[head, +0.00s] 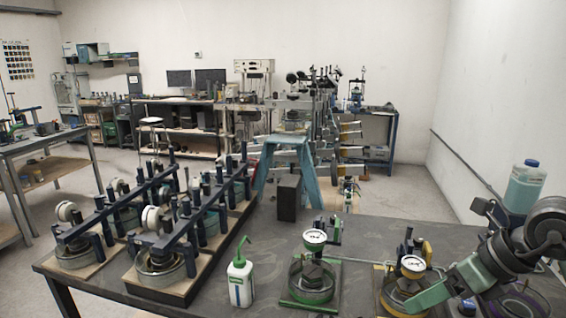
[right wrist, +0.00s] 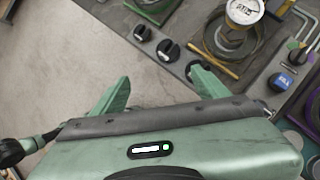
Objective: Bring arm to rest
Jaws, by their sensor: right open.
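My right arm comes in from the right edge of the head view, and its green gripper (head: 430,298) is low over the front right of the dark table (head: 378,240). In the right wrist view the two green fingers (right wrist: 160,80) stand wide apart with nothing between them. Past them lie bare floor and the table edge with several black knobs (right wrist: 168,50). A device with a white dial gauge (head: 412,265) stands close beside the gripper in the head view; whether they touch I cannot tell. My left gripper is not in view.
A second dial device on a green base (head: 312,296) stands left of it, then a white bottle with green spout (head: 240,283). Two rows of dark lever frames (head: 165,225) fill the table's left. A blue-liquid bottle (head: 524,187) stands behind my arm.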

